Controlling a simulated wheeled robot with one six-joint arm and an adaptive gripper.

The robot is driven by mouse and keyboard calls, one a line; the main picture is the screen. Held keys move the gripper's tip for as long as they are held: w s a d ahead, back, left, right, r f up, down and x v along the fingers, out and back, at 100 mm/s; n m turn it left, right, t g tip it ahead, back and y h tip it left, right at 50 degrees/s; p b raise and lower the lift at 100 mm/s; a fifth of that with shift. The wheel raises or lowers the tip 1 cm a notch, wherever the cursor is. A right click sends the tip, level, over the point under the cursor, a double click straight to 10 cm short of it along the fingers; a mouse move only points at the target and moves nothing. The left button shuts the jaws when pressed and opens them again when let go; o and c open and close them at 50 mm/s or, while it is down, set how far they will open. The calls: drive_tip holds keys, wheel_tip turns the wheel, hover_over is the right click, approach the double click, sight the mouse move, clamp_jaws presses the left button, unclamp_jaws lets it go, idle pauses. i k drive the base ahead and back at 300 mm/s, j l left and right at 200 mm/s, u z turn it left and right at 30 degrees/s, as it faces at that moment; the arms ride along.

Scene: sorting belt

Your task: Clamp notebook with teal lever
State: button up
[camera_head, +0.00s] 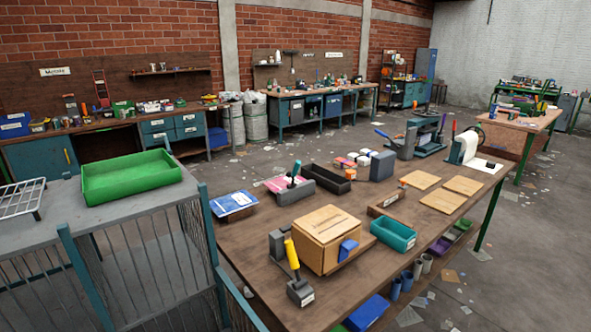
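On the brown workbench (240,246), a grey block-like clamp (306,186) stands with a teal lever (295,171) rising upright but tilted from it. A flat pink-and-white item (274,185), possibly the notebook, lies against the clamp's left side. I cannot tell whether its edge is under the clamp. A blue-covered flat item (233,202) lies apart to the left on a dark base. My gripper is not in view.
A wooden box (328,236) with a yellow-handled device (296,268) stands at the front. A dark tray (328,180), teal bin (394,234) and wooden boards (440,200) are nearby. A green tray (130,187) sits on the left counter. The bench's front left is clear.

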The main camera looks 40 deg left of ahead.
sight(293, 175)
drive_tip(key=i+u, duration=0.4)
drive_tip(key=i+l+u, duration=0.2)
drive_tip(key=u, duration=0.2)
drive_tip(key=i+l+u, duration=0.25)
drive_tip(key=u, duration=0.15)
drive_tip(key=i+l+u, duration=0.4)
drive_tip(key=l, duration=0.25)
drive_tip(key=i+l, duration=0.15)
drive_tip(key=l+z, duration=0.15)
drive_tip(key=l, duration=0.5)
drive_tip(key=i+l+z, duration=0.2)
drive_tip(key=l, duration=0.45)
drive_tip(key=l+z, duration=0.15)
drive_tip(key=l, duration=0.5)
